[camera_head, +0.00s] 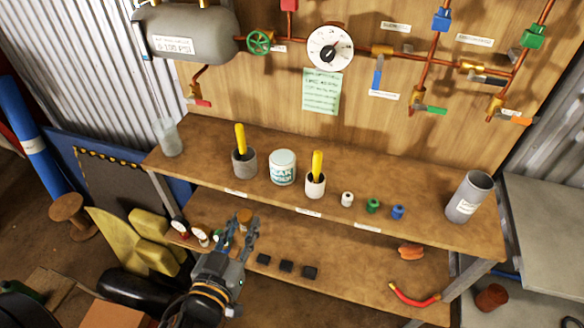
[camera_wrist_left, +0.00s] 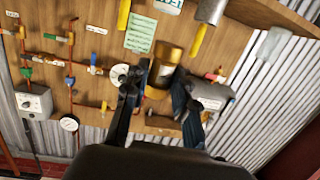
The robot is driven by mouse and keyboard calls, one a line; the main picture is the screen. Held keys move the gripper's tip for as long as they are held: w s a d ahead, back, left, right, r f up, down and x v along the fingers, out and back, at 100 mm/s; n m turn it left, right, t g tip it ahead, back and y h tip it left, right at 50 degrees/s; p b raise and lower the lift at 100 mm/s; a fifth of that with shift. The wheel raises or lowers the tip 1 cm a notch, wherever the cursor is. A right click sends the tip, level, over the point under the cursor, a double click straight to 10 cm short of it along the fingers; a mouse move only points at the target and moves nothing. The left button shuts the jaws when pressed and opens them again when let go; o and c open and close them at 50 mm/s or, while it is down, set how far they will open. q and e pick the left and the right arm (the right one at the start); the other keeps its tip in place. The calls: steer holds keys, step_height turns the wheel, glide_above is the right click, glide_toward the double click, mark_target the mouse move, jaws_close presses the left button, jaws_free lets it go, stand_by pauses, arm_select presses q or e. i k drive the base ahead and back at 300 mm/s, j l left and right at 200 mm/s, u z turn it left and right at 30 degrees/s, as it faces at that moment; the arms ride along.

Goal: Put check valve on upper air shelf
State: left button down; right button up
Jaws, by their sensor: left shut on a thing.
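My left gripper (camera_head: 238,234) is in front of the wooden rack, at about the height between its two shelves in the picture. In the left wrist view, the gripper (camera_wrist_left: 160,92) is shut on a brass cylinder with a dark band, apparently the check valve (camera_wrist_left: 164,66). The top of this brass piece (camera_head: 245,215) shows between the fingers in the head view. The upper shelf (camera_head: 330,202) is a brown wooden board with small white labels on its front edge, too small to read. My right gripper is not in view.
The lower shelf (camera_head: 345,262) holds gauges, black blocks (camera_head: 286,267) and a red hose (camera_head: 414,296). Bare board shows right of the fittings.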

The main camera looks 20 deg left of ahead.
mark_target(423, 220)
steer(key=l+u, duration=0.65)
steer(key=u, duration=0.15)
steer(key=l, duration=0.45)
steer(key=k+l+u, duration=0.1)
steer(key=l, duration=0.35)
steer(key=k+l, duration=0.15)
steer(key=l, duration=0.3)
steer(key=l+u, duration=0.1)
steer(key=l, duration=0.35)
steer(key=k+l+u, duration=0.1)
steer(key=l, duration=0.35)
steer(key=k+l, duration=0.2)
steer(key=l, duration=0.25)
steer(key=k+l+u, duration=0.1)
steer(key=l, duration=0.3)
